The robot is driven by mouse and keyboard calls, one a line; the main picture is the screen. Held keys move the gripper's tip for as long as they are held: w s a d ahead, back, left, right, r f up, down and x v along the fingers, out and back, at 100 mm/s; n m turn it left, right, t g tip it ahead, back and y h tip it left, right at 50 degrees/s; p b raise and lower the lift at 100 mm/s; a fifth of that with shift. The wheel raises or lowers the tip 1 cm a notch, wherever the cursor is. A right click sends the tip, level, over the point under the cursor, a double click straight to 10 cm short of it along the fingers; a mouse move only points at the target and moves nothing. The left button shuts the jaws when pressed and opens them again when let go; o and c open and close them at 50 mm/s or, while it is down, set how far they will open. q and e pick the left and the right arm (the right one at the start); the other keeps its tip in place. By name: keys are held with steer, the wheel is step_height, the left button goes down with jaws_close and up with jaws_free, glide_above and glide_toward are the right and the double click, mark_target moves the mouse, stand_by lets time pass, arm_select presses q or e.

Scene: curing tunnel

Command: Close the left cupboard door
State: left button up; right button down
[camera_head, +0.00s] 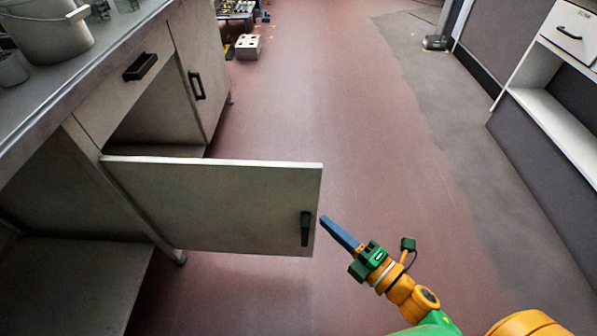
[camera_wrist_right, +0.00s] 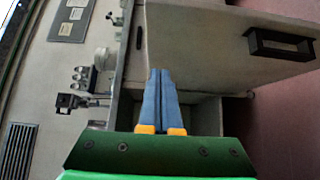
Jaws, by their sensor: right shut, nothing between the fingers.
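The left cupboard door (camera_head: 215,205) is a grey panel with a black handle (camera_head: 306,228). It stands wide open, reaching out from the cupboard front across the aisle. The opening behind it (camera_head: 160,115) is partly visible. My right gripper (camera_head: 323,220) has blue fingers, closed together and empty. Its tips are beside the free edge of the door, close to the handle; I cannot tell whether they touch. In the right wrist view, the shut fingers (camera_wrist_right: 160,78) point along the door (camera_wrist_right: 205,55), with its handle (camera_wrist_right: 280,45) to the right. My left gripper is not in view.
The other cupboard door (camera_head: 197,60) is shut, beside a drawer (camera_head: 128,88). A bucket (camera_head: 50,30) stands on the worktop. A grey block (camera_head: 248,46) lies farther along the floor. A shelf unit (camera_head: 560,110) stands at the right. The aisle floor (camera_head: 360,110) is clear.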

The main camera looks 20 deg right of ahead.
glide_toward(289, 175)
steer(key=w+a, duration=0.2)
steer(key=a, duration=0.2)
steer(key=w, duration=0.1)
steer(key=w+d, duration=0.1)
steer(key=shift+w, duration=0.4)
steer(key=shift+w+d, duration=0.15)
steer(key=shift+w, duration=0.1)
steer(key=shift+b, duration=0.3)
